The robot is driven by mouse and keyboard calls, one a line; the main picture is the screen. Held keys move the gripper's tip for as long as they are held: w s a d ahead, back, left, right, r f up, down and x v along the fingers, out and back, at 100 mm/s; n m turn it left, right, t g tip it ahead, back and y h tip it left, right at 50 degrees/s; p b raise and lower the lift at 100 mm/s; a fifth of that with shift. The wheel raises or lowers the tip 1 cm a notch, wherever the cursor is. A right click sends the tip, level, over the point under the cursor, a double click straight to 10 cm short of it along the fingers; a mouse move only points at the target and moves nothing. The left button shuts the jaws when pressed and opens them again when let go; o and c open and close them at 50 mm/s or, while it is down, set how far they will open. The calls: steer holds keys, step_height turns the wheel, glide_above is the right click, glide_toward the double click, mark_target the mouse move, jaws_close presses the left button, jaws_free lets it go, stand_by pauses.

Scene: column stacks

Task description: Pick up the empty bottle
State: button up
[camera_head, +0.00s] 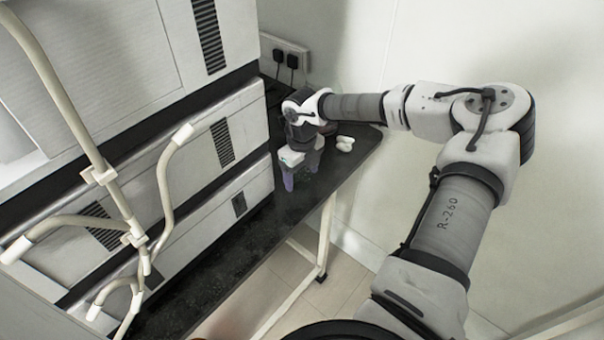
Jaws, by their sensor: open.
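My gripper (301,173) points down over the far end of the dark bench, with its two fingers apart. No bottle can be made out clearly. A small dark brownish shape (329,128) shows partly behind my wrist, and I cannot tell what it is. Two small white rounded things (345,143) lie on the bench just right of my gripper. I see nothing clearly between the fingers. My wrist hides part of the bench behind it.
The dark bench (250,240) runs along stacked white units with vents (215,145) on the left. Cream bent tubes (165,190) stand in the left foreground. A wall socket with black plugs (285,57) is behind. The bench's near stretch looks clear. A white wall is at right.

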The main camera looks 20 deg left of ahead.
steer(key=c, duration=1.1)
